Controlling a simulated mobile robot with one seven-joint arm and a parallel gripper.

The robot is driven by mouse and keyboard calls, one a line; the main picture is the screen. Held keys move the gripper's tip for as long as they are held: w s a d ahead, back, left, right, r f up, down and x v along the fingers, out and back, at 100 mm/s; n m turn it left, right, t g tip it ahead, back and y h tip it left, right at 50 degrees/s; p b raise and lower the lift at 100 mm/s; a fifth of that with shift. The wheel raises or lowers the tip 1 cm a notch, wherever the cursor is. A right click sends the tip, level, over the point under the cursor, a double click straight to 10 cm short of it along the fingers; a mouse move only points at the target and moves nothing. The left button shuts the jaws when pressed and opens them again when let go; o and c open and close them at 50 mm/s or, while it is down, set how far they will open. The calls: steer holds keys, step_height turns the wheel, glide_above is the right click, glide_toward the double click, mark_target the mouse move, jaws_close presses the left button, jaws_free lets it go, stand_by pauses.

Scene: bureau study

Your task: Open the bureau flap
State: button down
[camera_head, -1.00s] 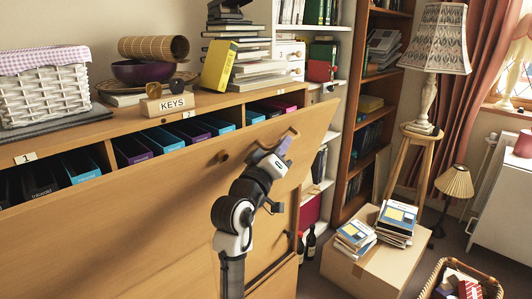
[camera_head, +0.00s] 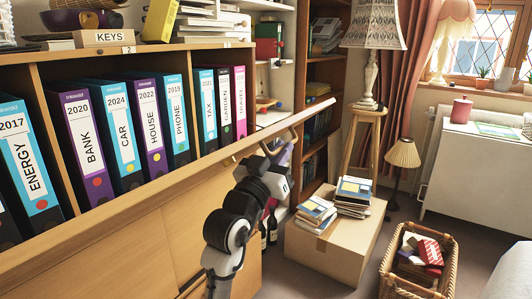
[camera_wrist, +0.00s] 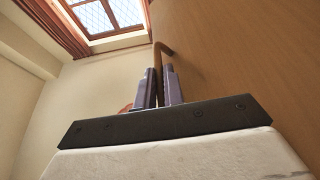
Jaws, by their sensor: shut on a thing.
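The bureau flap (camera_head: 312,112) is tilted outward and partly open, seen nearly edge-on in the head view. Its wooden face (camera_wrist: 245,60) fills the right of the wrist view. My gripper (camera_wrist: 160,88) is shut on the flap's brown handle (camera_wrist: 163,49), which rises between the two fingers. In the head view my gripper (camera_head: 284,152) is at the flap's outer side near its right end, and my arm partly hides the handle there. Behind the flap, the bureau's compartments (camera_head: 189,72) show upright labelled binders (camera_head: 124,130).
A cardboard box (camera_head: 330,250) with books on it stands on the floor to the right. Bottles stand by the bureau's right end. Some carpet is free between box and basket.

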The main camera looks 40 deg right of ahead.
steer(key=s+d+f+m+g+b, duration=0.1)
steer(key=s+f+m+g+b, duration=0.1)
steer(key=f+b, duration=0.9)
steer(key=shift+s+f+m+g+h, duration=0.4)
steer(key=shift+s+f+m, duration=0.4)
steer(key=shift+m, duration=0.6)
steer(key=shift+w, duration=0.1)
steer(key=c, duration=1.5)
jaws_free()
steer(key=shift+a+f, duration=0.1)
